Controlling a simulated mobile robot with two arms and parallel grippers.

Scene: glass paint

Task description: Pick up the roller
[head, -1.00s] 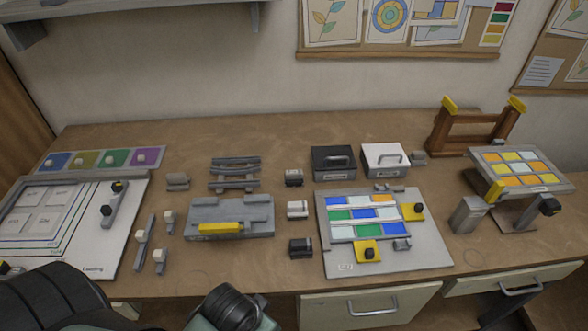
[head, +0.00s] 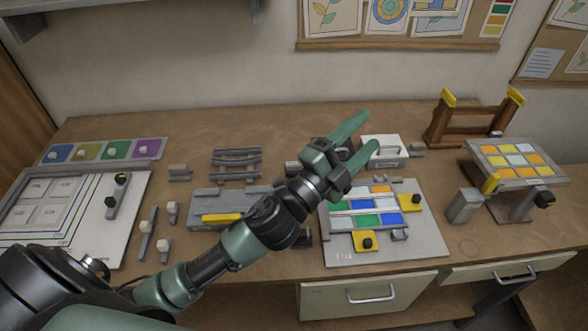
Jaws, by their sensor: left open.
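I cannot tell for sure which thing is the roller. Small tools that might be it are a grey bar with a black knob (head: 116,196) on the white board at left and pale-knobbed grey handles (head: 146,238) standing nearby. My left gripper (head: 369,130) is open, its two green fingers pointing to the upper right. It shows over the back middle of the table, in front of the white box (head: 384,150), with nothing seen between the fingers. It hides the black box and part of the glass panel board (head: 430,238). My right gripper is out of view.
A grey block with a yellow bar (head: 221,218) and a slatted rack (head: 236,165) stand left of my forearm. A wooden frame with yellow tops (head: 470,125) and a raised tile panel (head: 515,160) stand at right.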

